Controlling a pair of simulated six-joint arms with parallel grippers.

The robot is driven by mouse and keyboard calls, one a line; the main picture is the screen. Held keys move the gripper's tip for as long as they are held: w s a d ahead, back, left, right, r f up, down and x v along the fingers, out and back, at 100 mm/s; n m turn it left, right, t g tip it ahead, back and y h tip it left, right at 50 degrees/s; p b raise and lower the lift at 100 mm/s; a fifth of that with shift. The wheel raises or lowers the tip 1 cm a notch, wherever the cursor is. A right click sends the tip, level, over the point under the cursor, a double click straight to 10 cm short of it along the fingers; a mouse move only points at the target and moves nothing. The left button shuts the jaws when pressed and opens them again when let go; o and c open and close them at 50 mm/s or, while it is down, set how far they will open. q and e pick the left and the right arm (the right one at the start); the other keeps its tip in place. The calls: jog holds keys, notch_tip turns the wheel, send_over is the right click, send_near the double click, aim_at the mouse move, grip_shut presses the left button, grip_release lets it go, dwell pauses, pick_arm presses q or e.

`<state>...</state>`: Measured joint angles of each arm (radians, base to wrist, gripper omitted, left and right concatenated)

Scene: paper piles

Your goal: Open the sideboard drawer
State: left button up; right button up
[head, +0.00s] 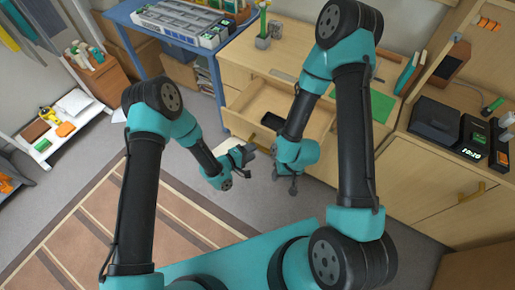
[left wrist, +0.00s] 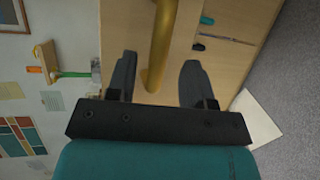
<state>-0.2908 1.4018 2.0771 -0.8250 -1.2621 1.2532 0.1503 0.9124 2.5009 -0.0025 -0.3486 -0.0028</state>
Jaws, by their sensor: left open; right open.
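The wooden sideboard (head: 236,76) stands at the upper middle of the head view, and its top drawer (head: 268,101) is pulled out, showing its inside. A dark flat object (head: 272,121) lies in the drawer. My left gripper (head: 250,151) is open by the drawer front. In the left wrist view, a brass handle (left wrist: 163,45) runs between its spread fingers (left wrist: 157,72), with gaps visible on both sides; contact cannot be told. My right gripper (head: 291,187) is open and empty, low in front of the sideboard. My right arm hides part of the drawer.
A blue table (head: 125,17) with a grey tray stands left of the sideboard. A wooden cabinet (head: 425,165) with dark devices on top stands at the right. A striped rug (head: 90,225) covers the floor at lower left.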

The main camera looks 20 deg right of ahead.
pick_arm(q)
jog(key=v, duration=1.2)
jog(key=shift+a, duration=0.25)
jog(key=shift+s, duration=0.1)
jog(key=a+f+m+y, duration=0.25)
jog(key=a+y, duration=0.45)
jog(key=a, duration=0.7)
jog(key=s+a+r+g+y, duration=0.1)
jog(key=s+a+g+y, duration=0.2)
jog(key=s+a, duration=0.8)
jog(key=shift+a+r+g+y, duration=0.2)
jog(key=shift+r+g+y, duration=0.15)
jog(key=shift+y, duration=0.35)
